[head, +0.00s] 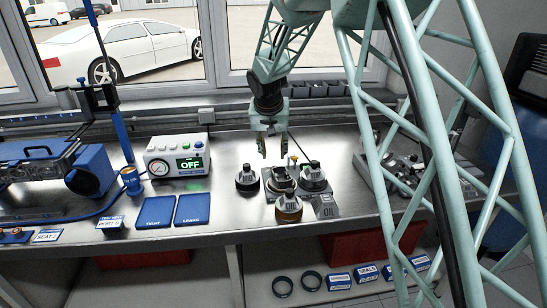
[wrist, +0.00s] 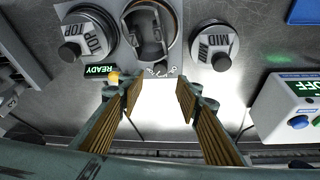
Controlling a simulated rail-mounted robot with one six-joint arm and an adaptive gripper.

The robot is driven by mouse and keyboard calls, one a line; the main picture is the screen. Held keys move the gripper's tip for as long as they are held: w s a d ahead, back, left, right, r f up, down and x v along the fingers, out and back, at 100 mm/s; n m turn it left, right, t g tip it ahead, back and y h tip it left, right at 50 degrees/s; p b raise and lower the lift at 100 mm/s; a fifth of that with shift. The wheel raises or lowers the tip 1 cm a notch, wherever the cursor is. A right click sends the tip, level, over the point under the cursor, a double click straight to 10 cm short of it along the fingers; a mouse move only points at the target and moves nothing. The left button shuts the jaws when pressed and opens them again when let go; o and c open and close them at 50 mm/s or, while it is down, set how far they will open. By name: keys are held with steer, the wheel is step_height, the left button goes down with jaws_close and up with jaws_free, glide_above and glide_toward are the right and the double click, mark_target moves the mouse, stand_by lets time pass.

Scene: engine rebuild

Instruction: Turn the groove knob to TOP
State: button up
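Two black-capped dial knobs stand on the bench. The one reading MID (wrist: 213,40) is at right in the wrist view and at left in the head view (head: 246,179). The one reading TOP (wrist: 84,38) is at left in the wrist view and at right in the head view (head: 313,177). I cannot tell from the lettering which is the groove knob. Between them stands a piston-like part in a round holder (wrist: 150,32), also in the head view (head: 280,182). My gripper (wrist: 156,88) is open and empty, above and behind these parts in the head view (head: 273,152).
A small display (wrist: 101,71) reads READY near the TOP knob. An OIL tin (head: 289,209) and an OIL block (head: 324,207) stand in front. A tester reading OFF (head: 178,155) and blue pads (head: 193,209) are at left. Grey bins (head: 325,91) line the back.

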steer(key=shift+v, duration=1)
steer(key=shift+c, duration=1.4)
steer(key=w+n+g+p, duration=0.1)
steer(key=n+p, duration=0.2)
steer(key=p, duration=0.3)
steer(key=w+r+n+g+p, duration=0.1)
steer(key=w+n+g+p, duration=0.1)
steer(key=n+p, duration=0.2)
steer(key=w+r+n+g+p, duration=0.1)
steer(key=w+n+p, duration=0.1)
steer(key=p, duration=0.5)
steer(key=shift+w+d+r+n+p, duration=0.1)
steer(key=shift+r+n+p, duration=0.1)
steer(key=shift+n, duration=0.2)
steer(key=shift+d+r+n+p, duration=0.1)
steer(key=shift+n+p, duration=0.1)
steer(key=shift+n, duration=0.2)
steer(key=shift+f, duration=0.3)
steer(key=shift+f+p, duration=0.9)
steer(key=shift+f, duration=5.8)
